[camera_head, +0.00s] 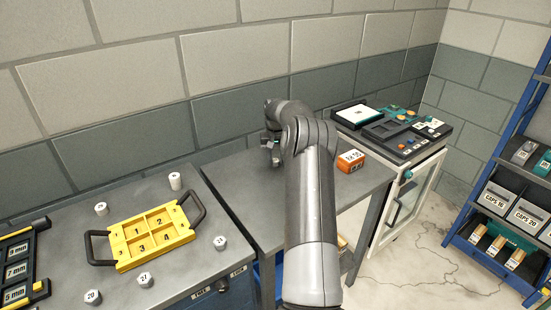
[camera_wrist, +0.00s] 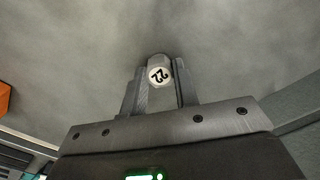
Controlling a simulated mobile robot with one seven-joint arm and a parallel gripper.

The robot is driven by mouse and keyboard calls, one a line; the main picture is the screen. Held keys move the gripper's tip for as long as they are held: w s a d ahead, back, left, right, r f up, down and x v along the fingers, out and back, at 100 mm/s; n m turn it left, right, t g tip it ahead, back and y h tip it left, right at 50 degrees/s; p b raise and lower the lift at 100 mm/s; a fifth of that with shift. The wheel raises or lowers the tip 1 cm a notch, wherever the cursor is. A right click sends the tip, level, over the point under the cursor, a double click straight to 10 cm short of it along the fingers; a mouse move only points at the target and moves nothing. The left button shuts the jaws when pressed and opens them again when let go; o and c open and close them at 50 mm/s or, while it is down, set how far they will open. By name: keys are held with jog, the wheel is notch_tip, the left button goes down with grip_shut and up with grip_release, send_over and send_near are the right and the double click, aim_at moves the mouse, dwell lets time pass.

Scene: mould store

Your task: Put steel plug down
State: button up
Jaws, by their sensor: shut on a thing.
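My gripper (camera_wrist: 160,92) is shut on the steel plug (camera_wrist: 158,71), a pale, short cylinder whose end is marked 22. The plug sits between the two fingers in the wrist view, with a grey surface behind it. Whether the plug touches the table cannot be told.
A yellow tray (camera_head: 122,243) with numbered compartments sits on the left bench, with several pale plugs around it, including one marked 27 (camera_head: 145,280). An orange box (camera_head: 350,161) stands right of my arm. A white cabinet (camera_head: 408,195) and a blue shelf (camera_head: 500,155) stand farther right.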

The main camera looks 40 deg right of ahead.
jog(key=o, duration=1)
jog(key=shift+f, duration=0.1)
